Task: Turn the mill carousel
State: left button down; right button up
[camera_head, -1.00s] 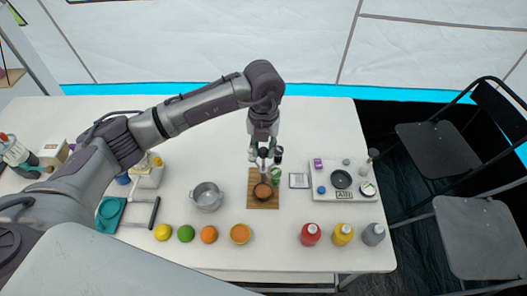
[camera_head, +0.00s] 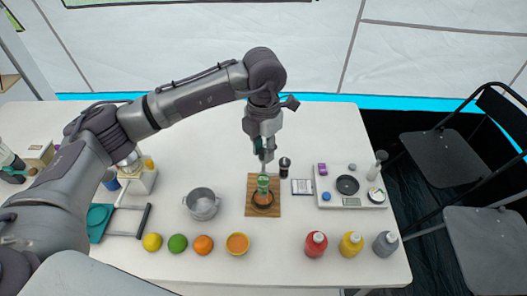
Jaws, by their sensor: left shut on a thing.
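A round dark, brown-rimmed piece (camera_head: 262,199) sits on a wooden board (camera_head: 250,208) in the middle of the white table. A green see-through item (camera_head: 263,183) stands upright over its middle; I cannot tell whether this is the mill carousel. My left gripper (camera_head: 263,160) points straight down from above and is shut on the top of the green item. The fingertips are small and partly merge with it. A black mill-like jar (camera_head: 284,165) stands just to the right, apart from the gripper. My right gripper is not in view.
A metal pot (camera_head: 202,204) is left of the board. The table behind the board is clear.

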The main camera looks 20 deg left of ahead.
pick_arm(q)
jog(key=shift+r, duration=0.1)
dwell(0.4)
jog(key=c, duration=0.9)
grip_release()
notch_tip(320, 180, up, 12)
jog(key=shift+f, duration=0.1)
